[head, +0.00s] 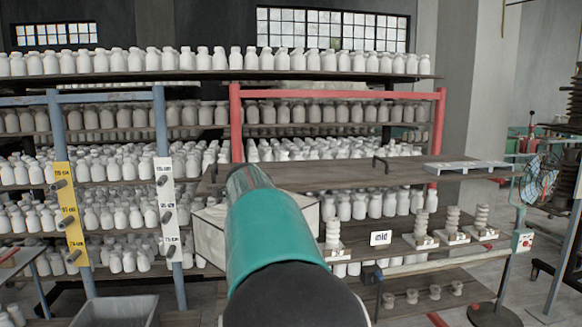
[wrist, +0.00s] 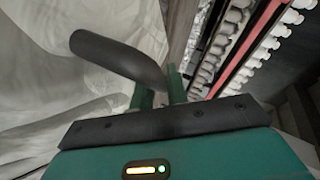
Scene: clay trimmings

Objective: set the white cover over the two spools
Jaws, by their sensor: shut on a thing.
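The white cover (head: 208,236) is a pale, box-like shape that shows on both sides of my arm in the head view, with its middle hidden by the arm. In the wrist view, a pale, creased surface (wrist: 60,105) fills the left side close up. A dark curved handle (wrist: 115,56) runs between the green fingers of my gripper (wrist: 160,93), which is shut on it. The gripper is hidden behind my arm in the head view. I cannot make out the two spools for certain; they may be hidden behind the arm or cover.
White ribbed stacks (head: 421,222) stand on small bases on the bench at right, near a "mid" sign (head: 380,238). Shelves of white bottles (head: 330,113) fill the back, with a red frame (head: 237,125). A grey bin (head: 115,311) is at lower left; a fan (head: 540,180) stands right.

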